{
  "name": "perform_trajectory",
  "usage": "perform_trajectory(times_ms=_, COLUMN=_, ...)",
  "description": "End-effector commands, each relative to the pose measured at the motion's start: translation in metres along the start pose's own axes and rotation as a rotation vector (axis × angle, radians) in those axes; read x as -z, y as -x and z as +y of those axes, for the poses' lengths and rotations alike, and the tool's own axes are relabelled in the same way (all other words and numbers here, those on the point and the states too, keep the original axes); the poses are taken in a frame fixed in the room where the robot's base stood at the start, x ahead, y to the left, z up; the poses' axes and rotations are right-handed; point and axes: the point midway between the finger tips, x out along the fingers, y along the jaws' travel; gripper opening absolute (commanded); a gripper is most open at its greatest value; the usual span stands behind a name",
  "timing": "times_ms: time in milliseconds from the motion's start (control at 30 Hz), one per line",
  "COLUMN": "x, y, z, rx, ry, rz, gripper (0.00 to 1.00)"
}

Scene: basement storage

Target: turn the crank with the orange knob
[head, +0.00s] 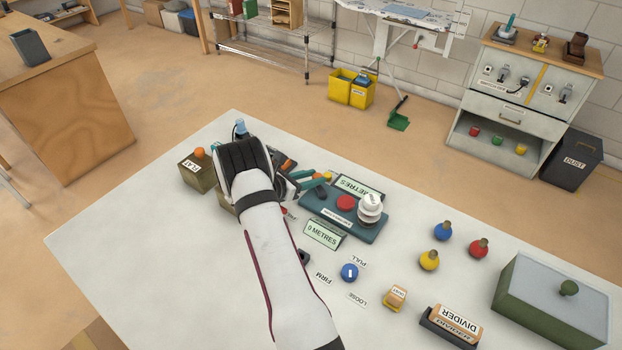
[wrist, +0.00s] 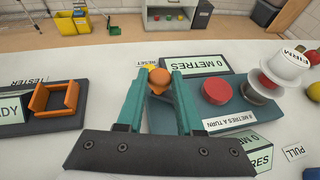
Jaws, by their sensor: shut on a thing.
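The orange knob (wrist: 158,77) shows in the wrist view between the tips of my gripper's two teal fingers. My gripper (wrist: 160,88) is shut on it. The machine carries a display (wrist: 192,64) reading 0 METRES, a red button (wrist: 217,91) and a label (wrist: 228,121) reading METRES A TURN.
A white stacked part (head: 370,206) stands on the machine's right. An orange cradle (wrist: 54,98) on a tester lies left of the fingers. A blue knob (head: 349,272), several coloured bulbs and a green lidded box (head: 550,300) are to the right. The table's front left is clear.

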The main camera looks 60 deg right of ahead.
Motion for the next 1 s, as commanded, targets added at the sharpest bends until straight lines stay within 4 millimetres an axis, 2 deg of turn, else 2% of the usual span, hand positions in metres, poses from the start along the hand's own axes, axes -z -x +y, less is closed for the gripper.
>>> perform_trajectory(times_ms=533, x=-0.004, y=-0.013, z=0.000, rx=0.370, ry=-0.155, rz=0.001, gripper=0.00)
perform_trajectory(times_ms=1000, x=-0.007, y=-0.017, z=-0.002, rx=0.474, ry=-0.197, rz=-0.001, gripper=0.00)
